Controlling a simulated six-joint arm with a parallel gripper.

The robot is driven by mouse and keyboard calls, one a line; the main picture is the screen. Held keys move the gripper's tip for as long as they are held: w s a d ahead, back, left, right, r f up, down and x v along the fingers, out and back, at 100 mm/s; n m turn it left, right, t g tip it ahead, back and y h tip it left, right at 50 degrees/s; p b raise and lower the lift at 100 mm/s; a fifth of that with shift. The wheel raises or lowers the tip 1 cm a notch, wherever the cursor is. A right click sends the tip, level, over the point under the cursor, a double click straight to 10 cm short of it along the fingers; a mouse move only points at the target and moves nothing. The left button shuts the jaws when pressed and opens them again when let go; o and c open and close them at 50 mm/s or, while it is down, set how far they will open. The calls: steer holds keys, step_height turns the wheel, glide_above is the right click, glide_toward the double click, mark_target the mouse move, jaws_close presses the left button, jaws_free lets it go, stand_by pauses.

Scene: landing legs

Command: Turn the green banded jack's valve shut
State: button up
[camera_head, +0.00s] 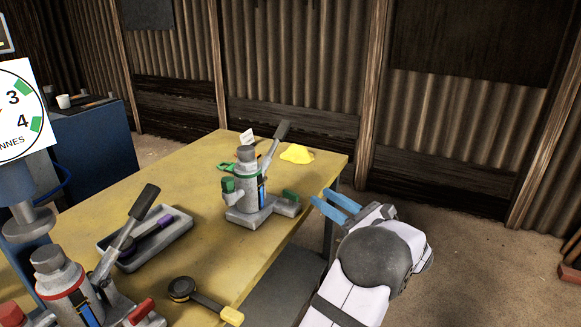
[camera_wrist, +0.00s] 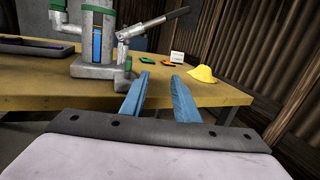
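The green banded jack (camera_head: 248,185) stands upright on the yellow table, a grey bottle jack with a green band, a blue label and a lever pointing up and right. It also shows at the upper left of the wrist view (camera_wrist: 92,45). A small green knob (camera_head: 291,195), which looks like its valve, sits low on the base's right side; it shows in the wrist view too (camera_wrist: 128,63). My gripper (camera_head: 327,202) has blue fingers and is open and empty, just right of the knob and apart from it. In the wrist view the fingertips (camera_wrist: 158,75) point toward the table edge.
A red banded jack (camera_head: 68,290) stands at the front left. A grey tray (camera_head: 178,238) with a purple-handled tool and a round black tool with a yellow end (camera_head: 182,288) lie on the table (camera_head: 145,178). A yellow cap-like thing (camera_head: 297,153) lies behind.

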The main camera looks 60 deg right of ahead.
mark_target(298, 198)
steer(key=shift+w+a+r+n+y+p, duration=0.15)
steer(key=shift+w+a+n+y+p, duration=0.15)
steer(key=shift+a+y+p, duration=0.35)
steer(key=shift+w+a+r+n+y+p, duration=0.15)
steer(key=shift+w+a+y+p, duration=0.2)
steer(key=shift+a+p, duration=0.5)
steer(key=shift+w+a+r+n+y+p, duration=0.15)
steer(key=shift+w+a+n+y+p, duration=0.1)
steer(key=shift+a+y+p, duration=0.45)
steer(key=shift+w, duration=0.1)
steer(key=shift+w+d, duration=0.2)
steer(key=shift+w, duration=0.95)
steer(key=shift+w+d, duration=0.2)
steer(key=shift+w, duration=1)
steer(key=shift+w+d, duration=0.2)
steer(key=shift+w, duration=0.95)
jaws_close()
